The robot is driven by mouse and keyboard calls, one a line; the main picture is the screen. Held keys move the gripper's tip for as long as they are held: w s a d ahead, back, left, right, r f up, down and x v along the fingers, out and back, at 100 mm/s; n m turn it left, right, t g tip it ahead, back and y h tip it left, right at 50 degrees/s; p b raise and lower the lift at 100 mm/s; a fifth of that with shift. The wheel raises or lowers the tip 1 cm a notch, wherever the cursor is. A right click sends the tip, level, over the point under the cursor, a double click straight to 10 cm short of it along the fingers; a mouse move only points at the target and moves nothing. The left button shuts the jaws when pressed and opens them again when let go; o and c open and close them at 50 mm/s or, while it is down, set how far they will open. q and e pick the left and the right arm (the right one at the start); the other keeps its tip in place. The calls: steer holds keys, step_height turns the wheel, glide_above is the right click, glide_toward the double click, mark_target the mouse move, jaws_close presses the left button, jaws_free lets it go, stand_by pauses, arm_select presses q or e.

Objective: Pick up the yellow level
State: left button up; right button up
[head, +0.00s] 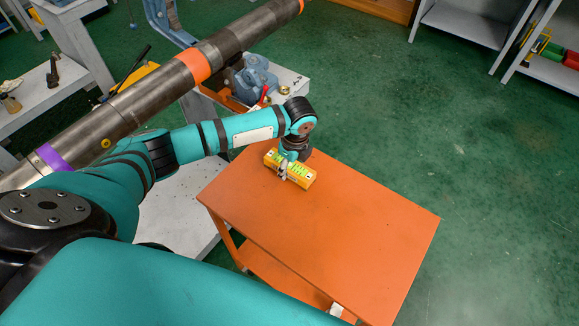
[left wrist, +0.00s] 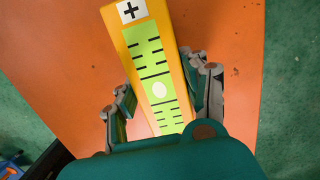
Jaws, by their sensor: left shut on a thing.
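The yellow level (head: 302,174) is a small yellow block with a green marked face, at the far left part of the orange table (head: 350,225). My left gripper (head: 284,170) is over it from above, with fingers on both sides of it. In the left wrist view the level (left wrist: 151,65) runs up between the two fingers of my left gripper (left wrist: 160,98), showing a black cross on white and a white dot. The gripper is shut on the level. I cannot tell whether the level touches the table. My right gripper is not in view.
A long steel pipe (head: 150,105) with orange and purple bands crosses the upper left, near a blue vise (head: 255,75). Grey shelves (head: 470,30) stand at the upper right. The rest of the orange tabletop is clear, and green floor (head: 500,200) lies open to the right.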

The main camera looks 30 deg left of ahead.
arm_select(q)
jaws_close()
steer(key=shift+r, duration=0.1)
steer(key=shift+r, duration=0.1)
